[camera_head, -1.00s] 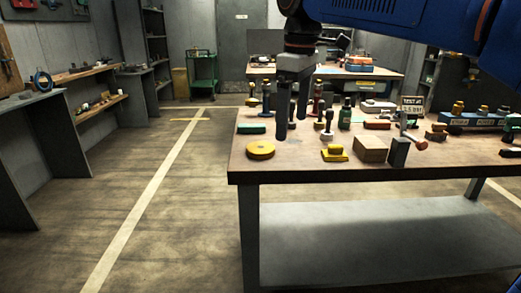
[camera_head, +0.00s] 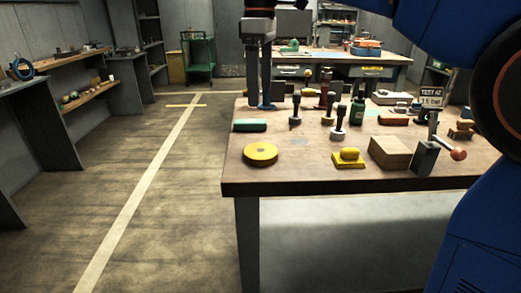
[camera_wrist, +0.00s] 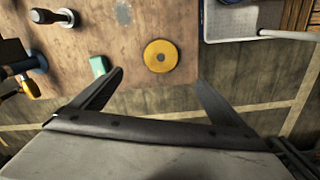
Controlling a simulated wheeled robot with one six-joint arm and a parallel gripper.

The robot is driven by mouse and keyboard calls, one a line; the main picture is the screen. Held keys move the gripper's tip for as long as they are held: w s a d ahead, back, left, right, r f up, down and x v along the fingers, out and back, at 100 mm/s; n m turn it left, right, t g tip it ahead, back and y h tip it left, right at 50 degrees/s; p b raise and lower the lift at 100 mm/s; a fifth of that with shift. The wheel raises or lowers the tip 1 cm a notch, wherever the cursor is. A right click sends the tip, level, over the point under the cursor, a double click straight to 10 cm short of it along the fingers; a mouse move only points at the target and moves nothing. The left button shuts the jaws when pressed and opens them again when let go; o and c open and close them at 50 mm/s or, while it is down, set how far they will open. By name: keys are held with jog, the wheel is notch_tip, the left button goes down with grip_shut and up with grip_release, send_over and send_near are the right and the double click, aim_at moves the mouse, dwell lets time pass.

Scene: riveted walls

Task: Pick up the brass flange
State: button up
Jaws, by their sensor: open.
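The brass flange (camera_head: 260,153), a flat yellow disc with a small centre hole, lies on the wooden workbench (camera_head: 310,176) near its front left corner. In the head view my gripper (camera_head: 258,104) points down above the bench, higher than the flange and behind it in the picture. In the wrist view the flange (camera_wrist: 149,56) lies just beyond the gap between the spread fingertips of my gripper (camera_wrist: 160,79). The flange is fully visible in both views.
A green block (camera_head: 250,125) lies behind the flange. Several upright stamp-like tools stand behind. Bare wood surrounds the flange.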

aim_at(260, 150)
notch_tip(260, 150, down, 17)
jog(key=shift+s+r, duration=0.1)
jog(key=shift+r, duration=0.1)
jog(key=c, duration=2.1)
jog(key=shift+a, duration=0.1)
jog(key=shift+c, duration=0.2)
jog(key=shift+r, duration=0.1)
notch_tip(260, 150, up, 10)
